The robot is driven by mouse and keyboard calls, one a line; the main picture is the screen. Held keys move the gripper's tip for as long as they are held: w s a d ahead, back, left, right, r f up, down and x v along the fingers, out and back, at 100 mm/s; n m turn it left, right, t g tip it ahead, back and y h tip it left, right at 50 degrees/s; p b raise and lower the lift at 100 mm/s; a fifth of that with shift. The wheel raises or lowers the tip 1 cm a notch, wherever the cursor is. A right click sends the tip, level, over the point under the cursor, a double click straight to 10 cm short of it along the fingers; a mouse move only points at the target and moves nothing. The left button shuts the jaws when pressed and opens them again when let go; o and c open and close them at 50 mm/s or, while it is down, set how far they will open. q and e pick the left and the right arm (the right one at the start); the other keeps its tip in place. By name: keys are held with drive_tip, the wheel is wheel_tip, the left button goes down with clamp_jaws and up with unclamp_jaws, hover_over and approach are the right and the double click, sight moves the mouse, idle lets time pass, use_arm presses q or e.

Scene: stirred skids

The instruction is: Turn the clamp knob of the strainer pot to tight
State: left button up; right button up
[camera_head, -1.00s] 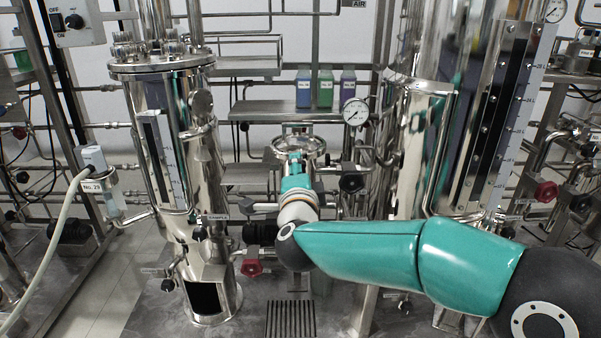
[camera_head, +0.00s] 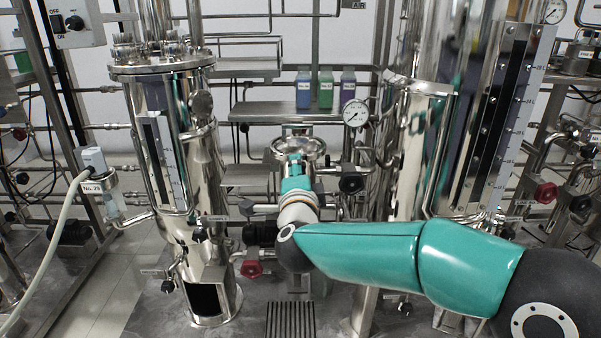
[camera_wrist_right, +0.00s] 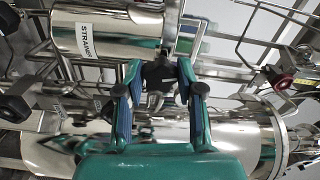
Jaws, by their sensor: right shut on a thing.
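The strainer pot (camera_head: 318,148) is a shiny steel vessel in the middle of the head view, partly hidden behind my right arm. The black clamp knob (camera_wrist_right: 158,74) sits at the pot's rim side. My right gripper (camera_wrist_right: 160,86) has its teal and blue fingers on either side of the knob, shut on it. In the head view the knob is hidden by my wrist. I cannot read the knob's setting. My left gripper is not in view.
A tall steel vessel (camera_head: 170,130) stands at left and a larger one (camera_head: 408,150) at right, close to my arm. A pressure gauge (camera_head: 355,112) is right of the pot. Coloured bottles (camera_head: 325,90) stand on a shelf behind. Pipes and a red-handled valve (camera_head: 251,268) are nearby.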

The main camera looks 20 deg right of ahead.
drive_tip(key=o, duration=1)
drive_tip(key=shift+d+f, duration=0.15)
drive_tip(key=shift+d, duration=0.15)
drive_tip(key=shift+c, duration=0.2)
drive_tip(key=shift+o, duration=1)
drive_tip(key=shift+a, duration=0.1)
drive_tip(key=shift+s+a, duration=0.1)
drive_tip(key=v, duration=1.1)
drive_tip(key=shift+s, duration=0.4)
